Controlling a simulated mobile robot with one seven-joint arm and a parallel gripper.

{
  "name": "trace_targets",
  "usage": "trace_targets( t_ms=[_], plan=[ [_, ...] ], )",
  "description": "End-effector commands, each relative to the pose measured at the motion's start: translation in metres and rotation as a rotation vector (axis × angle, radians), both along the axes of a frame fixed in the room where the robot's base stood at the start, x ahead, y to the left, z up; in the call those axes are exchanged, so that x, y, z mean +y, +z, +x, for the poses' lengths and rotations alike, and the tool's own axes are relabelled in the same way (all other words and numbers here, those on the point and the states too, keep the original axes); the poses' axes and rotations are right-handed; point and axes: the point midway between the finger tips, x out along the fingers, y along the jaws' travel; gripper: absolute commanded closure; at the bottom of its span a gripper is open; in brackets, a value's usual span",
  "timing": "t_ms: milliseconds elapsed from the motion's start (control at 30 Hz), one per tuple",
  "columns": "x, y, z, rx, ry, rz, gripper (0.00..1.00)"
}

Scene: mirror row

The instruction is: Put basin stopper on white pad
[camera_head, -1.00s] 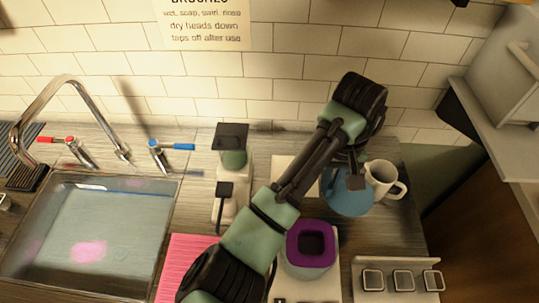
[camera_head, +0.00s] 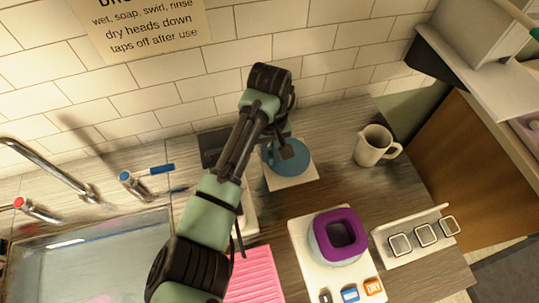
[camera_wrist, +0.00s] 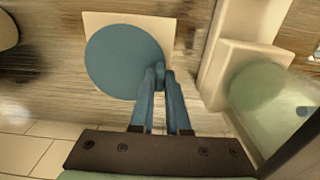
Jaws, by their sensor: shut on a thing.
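The basin stopper is a flat blue disc (camera_head: 292,160) with a small knob, and it also shows in the wrist view (camera_wrist: 115,62). My gripper (camera_wrist: 160,80) is shut on the knob. In the head view my gripper (camera_head: 281,148) is partly hidden by my arm. The white pad (camera_head: 293,181) lies under the stopper and is partly covered by it. In the wrist view the disc overhangs the left and lower edges of the pad (camera_wrist: 166,27). I cannot tell whether the disc touches the pad or hangs just above it.
A white mug (camera_head: 373,147) stands right of the pad. A rack with square rings (camera_head: 424,237) is at right. A pale green container (camera_wrist: 262,93) stands beside the pad in the wrist view.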

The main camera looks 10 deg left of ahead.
Motion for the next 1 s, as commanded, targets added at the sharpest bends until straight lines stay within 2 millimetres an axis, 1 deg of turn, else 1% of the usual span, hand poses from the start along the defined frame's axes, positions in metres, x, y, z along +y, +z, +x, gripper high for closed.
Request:
trace_targets(
  t_ms=[33, 100, 167, 567, 600, 733, 1000],
  plan=[
    [0.0, -0.009, -0.001, 0.004, 0.001, 0.001, 1.0],
    [0.0, -0.018, 0.0, 0.003, 0.001, 0.001, 1.0],
    [0.0, -0.023, -0.001, 0.003, 0.0, 0.001, 1.0],
    [0.0, -0.028, 0.0, 0.001, 0.0, 0.0, 1.0],
    [0.0, -0.027, 0.0, 0.001, 0.0, 0.0, 0.79],
    [0.0, -0.027, 0.0, 0.001, 0.0, 0.0, 0.56],
    [0.0, -0.026, 0.0, 0.0, 0.0, 0.0, 0.56]
  ],
)
